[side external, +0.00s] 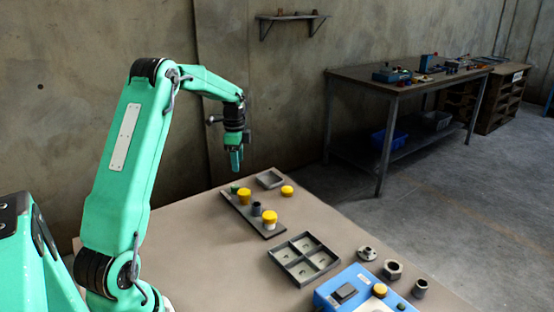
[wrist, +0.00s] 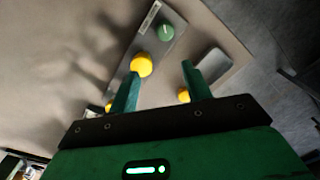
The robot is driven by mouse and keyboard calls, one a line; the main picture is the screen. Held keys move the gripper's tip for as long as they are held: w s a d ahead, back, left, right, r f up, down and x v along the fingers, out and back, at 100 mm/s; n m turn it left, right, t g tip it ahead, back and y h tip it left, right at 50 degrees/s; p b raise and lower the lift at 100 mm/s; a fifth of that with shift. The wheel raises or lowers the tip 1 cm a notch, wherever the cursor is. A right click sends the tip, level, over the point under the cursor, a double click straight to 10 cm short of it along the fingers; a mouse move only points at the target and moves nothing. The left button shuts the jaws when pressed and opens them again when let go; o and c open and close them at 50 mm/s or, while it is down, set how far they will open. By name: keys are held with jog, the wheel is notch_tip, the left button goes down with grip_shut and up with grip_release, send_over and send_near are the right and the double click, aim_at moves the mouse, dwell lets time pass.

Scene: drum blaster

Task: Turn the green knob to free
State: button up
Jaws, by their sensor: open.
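The green knob (side external: 234,188) sits at the far end of a grey strip panel (side external: 228,208) on the table. In the wrist view the green knob (wrist: 165,32) shows from above, round, with a small pale mark on top. A white label (wrist: 150,17) lies beside it; its text is too small to read. My gripper (side external: 236,168) is above the panel's far end, pointing down, apart from the knob. In the wrist view my gripper (wrist: 161,70) is open, with nothing between its fingers; the green knob lies beyond the fingertips.
A yellow knob (wrist: 141,65) sits close to the green one on the panel. A shallow tray (side external: 270,179), yellow piece (side external: 287,190), divided tray (side external: 304,258) and blue box (side external: 357,289) are on the table.

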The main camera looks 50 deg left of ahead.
aim_at(234, 185)
jog(key=shift+m, duration=0.3)
jog(key=a+f, duration=0.3)
jog(key=shift+s, duration=0.2)
jog(key=shift+f, duration=0.1)
jog(key=shift+f, duration=3.7)
jog(key=c, duration=1)
